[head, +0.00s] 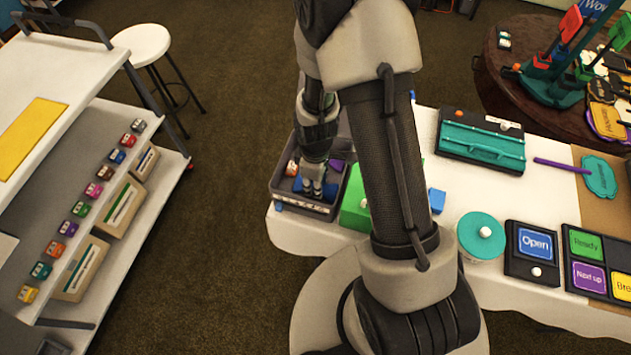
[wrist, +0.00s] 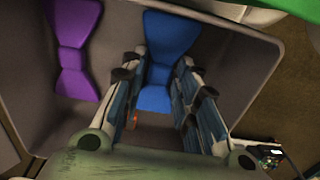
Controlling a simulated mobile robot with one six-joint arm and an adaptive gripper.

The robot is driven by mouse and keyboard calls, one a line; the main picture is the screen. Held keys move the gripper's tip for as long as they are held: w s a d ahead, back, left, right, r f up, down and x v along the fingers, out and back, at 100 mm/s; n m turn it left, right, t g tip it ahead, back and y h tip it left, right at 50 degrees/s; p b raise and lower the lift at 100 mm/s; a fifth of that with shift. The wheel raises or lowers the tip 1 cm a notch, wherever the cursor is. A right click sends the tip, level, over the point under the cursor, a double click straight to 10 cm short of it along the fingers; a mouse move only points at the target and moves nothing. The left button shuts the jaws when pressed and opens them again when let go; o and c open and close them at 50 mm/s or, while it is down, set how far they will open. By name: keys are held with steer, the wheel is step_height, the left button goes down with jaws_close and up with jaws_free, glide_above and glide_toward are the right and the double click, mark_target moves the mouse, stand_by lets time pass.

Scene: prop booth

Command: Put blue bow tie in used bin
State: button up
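A grey bin (head: 322,208) stands at the left end of the white table; its front label is too small to read. My gripper (head: 312,190) points down inside it. In the wrist view the blue bow tie (wrist: 168,38) lies in the bin, with its knot and near wing between the two fingers of my gripper (wrist: 160,70). The fingers are apart, with a gap around the narrow knot; contact with the near wing is hard to tell. A purple bow tie (wrist: 77,45) lies to the left of it in the bin.
An orange item (head: 292,168) is in the bin. A green box (head: 355,207) stands just right of the bin. A teal case (head: 482,140), a round teal item (head: 481,236) and an "Open" sign (head: 533,245) are farther right. A shelf cart (head: 130,195) stands left across open floor.

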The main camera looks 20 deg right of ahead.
steer(key=o, duration=0.4)
step_height(320, 180, up, 21)
steer(key=m+t+p, duration=0.1)
steer(key=m+p, duration=0.1)
steer(key=p, duration=0.2)
steer(key=s+r+m+t, duration=0.1)
steer(key=s+r+m, duration=0.2)
steer(key=s+r, duration=0.2)
steer(key=s+r+m+t, duration=0.1)
steer(key=s+r+m, duration=0.2)
steer(key=s+r, duration=0.2)
steer(key=s+r+m+t, duration=0.1)
steer(key=s+r+m, duration=0.1)
steer(key=s+r, duration=0.3)
step_height(320, 180, up, 2)
steer(key=shift+r+m+t, duration=0.1)
steer(key=shift+m+t, duration=0.2)
steer(key=shift+m, duration=0.1)
